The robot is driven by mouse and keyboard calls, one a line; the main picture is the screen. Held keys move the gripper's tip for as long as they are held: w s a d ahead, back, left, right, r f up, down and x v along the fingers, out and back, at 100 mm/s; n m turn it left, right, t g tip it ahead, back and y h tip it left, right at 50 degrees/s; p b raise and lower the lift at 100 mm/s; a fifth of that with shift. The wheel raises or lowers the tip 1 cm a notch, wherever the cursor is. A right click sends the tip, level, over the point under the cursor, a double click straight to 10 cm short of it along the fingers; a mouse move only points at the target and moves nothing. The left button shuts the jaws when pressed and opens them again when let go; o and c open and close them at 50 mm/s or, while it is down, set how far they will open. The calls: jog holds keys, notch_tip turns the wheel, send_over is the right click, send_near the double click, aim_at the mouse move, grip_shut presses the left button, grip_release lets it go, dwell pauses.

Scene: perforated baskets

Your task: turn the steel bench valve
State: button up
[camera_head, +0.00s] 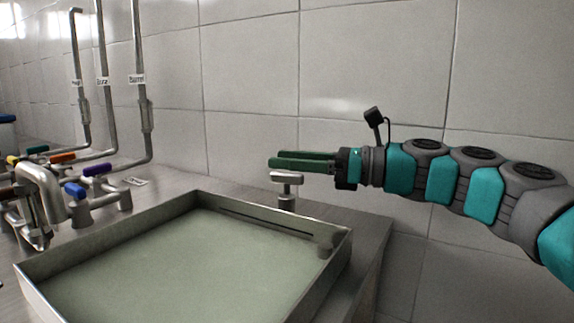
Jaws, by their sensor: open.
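The steel bench valve (286,178) stands upright on the steel bench behind the far right corner of a tray.
A shallow steel tray (336,262) fills the front of the bench. At the left are pipes and taps with blue (75,190), purple (95,169) and orange (62,158) handles. A tiled wall (350,60) stands behind. The bench's right edge (375,265) is bare.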

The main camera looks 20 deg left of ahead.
jog(key=s+d+r, duration=0.1)
jog(key=s+d, duration=0.8)
jog(key=s, duration=0.2)
jog(key=shift+b, duration=0.3)
jog(key=shift+r, duration=0.1)
